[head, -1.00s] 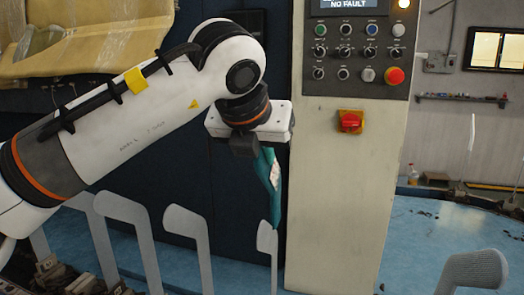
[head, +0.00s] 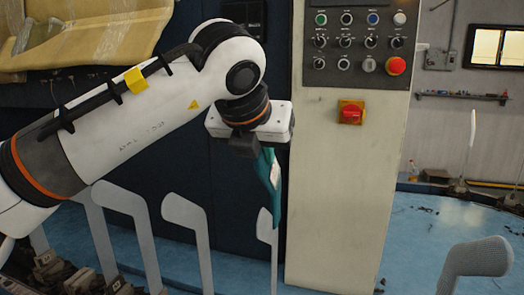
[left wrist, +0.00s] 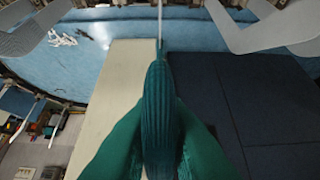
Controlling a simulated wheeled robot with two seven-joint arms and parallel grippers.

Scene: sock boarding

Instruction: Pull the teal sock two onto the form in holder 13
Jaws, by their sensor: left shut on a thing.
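The teal sock (head: 268,177) hangs below my left gripper (head: 246,151), which is shut on it; the fingertips are hard to make out. A pale patch shows on the sock's side. The sock's lower end overlaps the top of a flat grey form (head: 264,236) in the head view; I cannot tell whether the form is inside it. In the left wrist view the sock (left wrist: 158,110) fills the lower middle, and a thin pale upright edge (left wrist: 159,18) meets its far end. My right gripper is out of view.
Several bare grey forms (head: 185,214) stand in a row to the left. A ribbed grey covered form (head: 478,258) stands at lower right. A beige control cabinet (head: 335,190) with a red switch (head: 350,113) rises close right of the sock. The blue floor (head: 425,235) lies beyond.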

